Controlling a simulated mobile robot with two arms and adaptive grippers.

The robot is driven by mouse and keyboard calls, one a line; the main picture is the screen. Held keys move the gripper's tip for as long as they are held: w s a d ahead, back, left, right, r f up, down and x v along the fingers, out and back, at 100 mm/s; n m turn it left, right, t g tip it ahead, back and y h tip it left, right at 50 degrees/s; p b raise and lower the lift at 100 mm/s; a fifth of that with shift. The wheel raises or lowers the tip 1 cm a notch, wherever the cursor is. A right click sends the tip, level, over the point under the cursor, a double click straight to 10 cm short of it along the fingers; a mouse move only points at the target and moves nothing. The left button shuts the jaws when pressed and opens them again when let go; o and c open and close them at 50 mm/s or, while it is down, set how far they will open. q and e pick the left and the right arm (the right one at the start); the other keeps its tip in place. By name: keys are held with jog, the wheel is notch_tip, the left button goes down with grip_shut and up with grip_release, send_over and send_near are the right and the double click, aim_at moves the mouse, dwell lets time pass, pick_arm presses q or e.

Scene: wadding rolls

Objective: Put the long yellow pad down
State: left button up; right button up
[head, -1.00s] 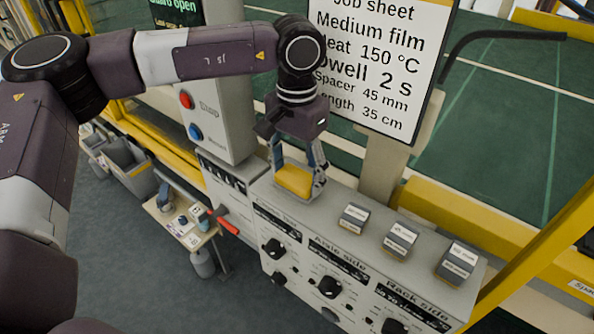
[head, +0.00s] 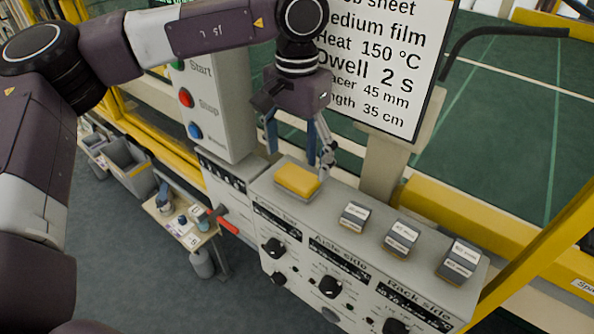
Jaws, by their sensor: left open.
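The yellow pad (head: 297,180) lies on the left end of the top of the grey control console (head: 335,201). My left gripper (head: 300,158) is open and empty just above and behind the pad, with its fingers pointing down. The gripper and the pad look apart. My right gripper is not in view.
Several small grey labelled blocks, such as one on the right (head: 458,261), stand along the console top. A job sheet board (head: 375,70) stands behind. A button box (head: 215,105) is to the left, and a red-handled lever (head: 228,226) sticks out below it.

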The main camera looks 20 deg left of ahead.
aim_at(297, 175)
pick_arm(q)
notch_tip(297, 175, up, 8)
jog(key=shift+b, duration=0.4)
